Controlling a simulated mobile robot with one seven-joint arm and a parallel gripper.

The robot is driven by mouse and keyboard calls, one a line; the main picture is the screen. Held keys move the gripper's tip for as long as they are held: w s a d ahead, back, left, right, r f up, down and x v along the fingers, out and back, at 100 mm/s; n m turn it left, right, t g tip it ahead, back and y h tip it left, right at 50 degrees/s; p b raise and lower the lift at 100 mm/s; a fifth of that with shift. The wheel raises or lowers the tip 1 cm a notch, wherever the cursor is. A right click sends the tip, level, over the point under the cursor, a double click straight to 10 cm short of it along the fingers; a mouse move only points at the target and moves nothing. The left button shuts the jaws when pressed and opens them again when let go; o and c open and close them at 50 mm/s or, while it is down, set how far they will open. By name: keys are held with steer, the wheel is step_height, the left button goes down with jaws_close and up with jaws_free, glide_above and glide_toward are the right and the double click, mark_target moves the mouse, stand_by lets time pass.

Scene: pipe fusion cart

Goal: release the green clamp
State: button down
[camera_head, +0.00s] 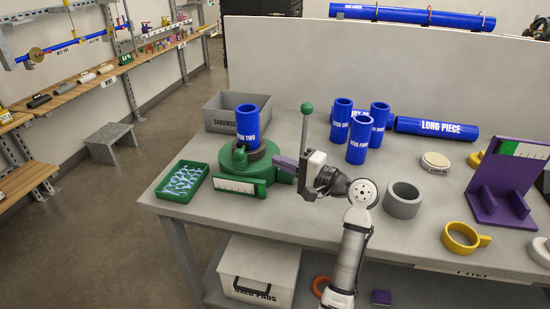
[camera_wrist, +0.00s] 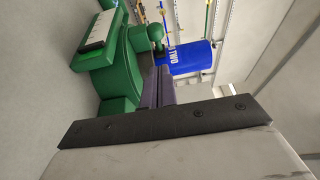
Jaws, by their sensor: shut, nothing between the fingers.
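The green clamp (camera_head: 262,172) is a round green fixture on the bench, with a white scale plate on its front. A blue pipe labelled TWO (camera_head: 247,124) stands upright in it, inside a dark ring. A green lever with a ball top (camera_head: 307,108) stands upright just right of it; its lower end is hidden behind my gripper. My gripper (camera_head: 284,163) has purple fingers, shut and empty, pointing left at the clamp's right side. In the wrist view, the fingers (camera_wrist: 157,88) lie beside the green body (camera_wrist: 120,65), with the blue pipe (camera_wrist: 190,57) beyond; contact cannot be told.
A green tray (camera_head: 181,181) lies left of the clamp, and a grey bin (camera_head: 222,113) stands behind it. Several blue pipes (camera_head: 357,139) stand behind right, near the long piece (camera_head: 437,129). A grey ring (camera_head: 403,200) and purple stand (camera_head: 500,190) are right of my arm.

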mark_target(245, 150)
steer(key=p+x, duration=0.2)
steer(key=x, duration=0.6)
steer(key=shift+w, duration=0.1)
steer(key=shift+a, duration=0.1)
